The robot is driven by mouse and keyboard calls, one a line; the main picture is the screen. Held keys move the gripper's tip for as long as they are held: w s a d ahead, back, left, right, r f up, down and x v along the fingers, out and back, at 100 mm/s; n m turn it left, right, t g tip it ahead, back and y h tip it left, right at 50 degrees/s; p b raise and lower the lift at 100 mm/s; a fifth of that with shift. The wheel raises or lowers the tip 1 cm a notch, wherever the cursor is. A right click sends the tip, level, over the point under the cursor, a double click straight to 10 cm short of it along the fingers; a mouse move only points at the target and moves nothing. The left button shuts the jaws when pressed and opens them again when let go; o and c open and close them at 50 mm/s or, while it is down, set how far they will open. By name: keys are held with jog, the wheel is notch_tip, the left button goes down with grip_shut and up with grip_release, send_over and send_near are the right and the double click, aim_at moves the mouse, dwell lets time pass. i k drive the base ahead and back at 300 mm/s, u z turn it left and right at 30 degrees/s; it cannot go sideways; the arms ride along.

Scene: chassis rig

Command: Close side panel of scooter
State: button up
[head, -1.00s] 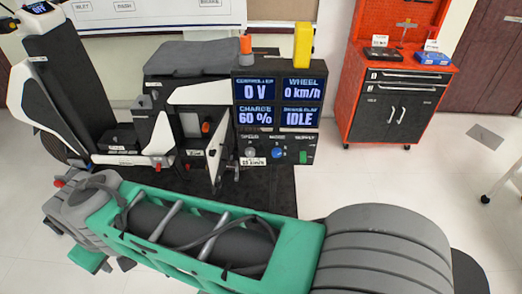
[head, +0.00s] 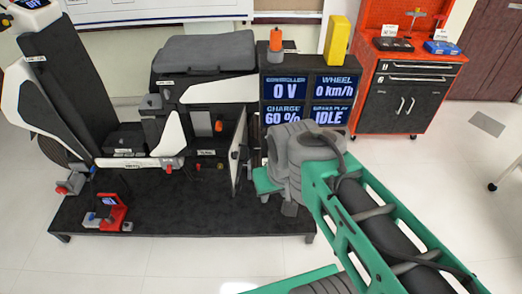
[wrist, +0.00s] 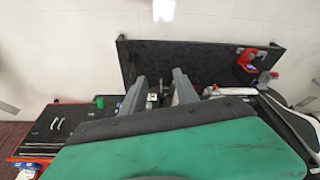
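The white and black scooter (head: 185,110) stands on a black platform. Its side panel (head: 238,150) stands swung open, seen nearly edge-on, at the right end of an opening in the scooter's side. Orange and dark parts show inside the opening. My gripper (head: 276,192) is just right of the open panel, in front of the display console; I see no clear contact with the panel. In the wrist view my gripper (wrist: 158,85) has its two grey fingers apart, over the dark platform. A small part shows between them, but I cannot tell what it is.
The display console (head: 308,95) stands behind my gripper, with an orange and a yellow item on top. A red stand (head: 112,212) is on the platform (head: 190,215) at left. A red tool cabinet (head: 405,95) is at back right. White floor in front is free.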

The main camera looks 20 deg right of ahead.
aim_at(239, 142)
jog(key=z, duration=0.55)
jog(key=k, duration=1.3)
jog(key=u, duration=0.15)
jog(key=i, duration=0.7)
jog(key=u, duration=1)
jog(key=i, duration=0.75)
jog(key=u, duration=0.05)
